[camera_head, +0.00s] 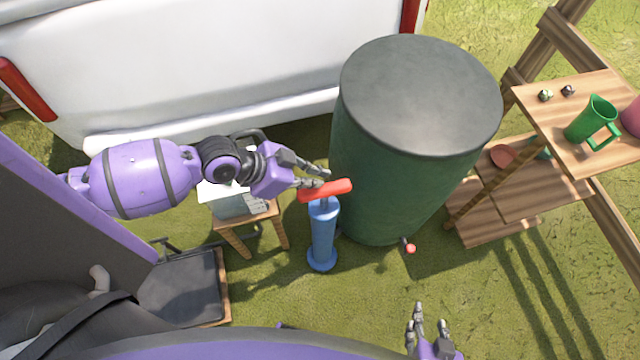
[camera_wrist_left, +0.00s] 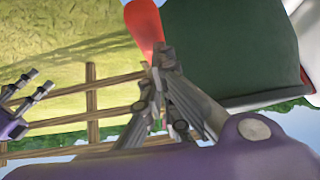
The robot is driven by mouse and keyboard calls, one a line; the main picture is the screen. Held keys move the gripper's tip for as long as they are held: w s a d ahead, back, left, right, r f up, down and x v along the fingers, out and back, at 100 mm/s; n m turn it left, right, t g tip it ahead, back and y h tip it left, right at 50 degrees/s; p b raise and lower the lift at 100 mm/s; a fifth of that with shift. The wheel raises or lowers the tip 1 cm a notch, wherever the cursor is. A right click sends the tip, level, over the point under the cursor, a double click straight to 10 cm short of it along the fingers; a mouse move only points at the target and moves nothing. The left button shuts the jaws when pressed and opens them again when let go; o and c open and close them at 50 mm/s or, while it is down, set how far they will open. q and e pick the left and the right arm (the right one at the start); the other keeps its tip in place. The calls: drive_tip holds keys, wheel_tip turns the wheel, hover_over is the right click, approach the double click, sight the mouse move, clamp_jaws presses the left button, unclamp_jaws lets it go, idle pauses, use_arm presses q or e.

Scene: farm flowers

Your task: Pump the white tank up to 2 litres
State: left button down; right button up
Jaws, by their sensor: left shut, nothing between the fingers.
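A blue pump (camera_head: 322,236) stands upright on the grass with a red handle (camera_head: 335,189) across its top. The handle also shows in the left wrist view (camera_wrist_left: 143,22). My left gripper (camera_head: 322,179) is shut and empty, its fingertips right at the handle; I cannot tell whether they touch it. The white tank (camera_head: 232,205), with scale marks on its side, sits on a small wooden stool (camera_head: 238,242). My left arm hides part of the tank, and its level cannot be read. My right gripper (camera_head: 429,315) is open and empty, low at the front.
A large dark green barrel (camera_head: 405,150) with a red-tipped tap (camera_head: 410,248) stands just right of the pump. A wooden shelf (camera_head: 545,115) at the right holds a green jug (camera_head: 590,120). A big white body (camera_head: 200,60) fills the back. Grass in front is free.

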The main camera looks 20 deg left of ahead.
use_arm(q)
drive_tip(key=v, duration=0.4)
drive_tip(key=shift+s+a+r, duration=0.15)
drive_tip(key=shift+s+r, duration=0.1)
drive_tip(key=shift+s, duration=0.15)
drive_tip(key=shift+s+a+r, duration=0.15)
drive_tip(key=shift+a+r, duration=0.2)
drive_tip(key=shift+r, duration=0.2)
use_arm(e)
drive_tip(key=shift+w+d+f, duration=0.1)
drive_tip(key=shift+w+f, duration=0.05)
drive_tip(key=shift+f, duration=0.05)
drive_tip(key=shift+s+f, duration=0.25)
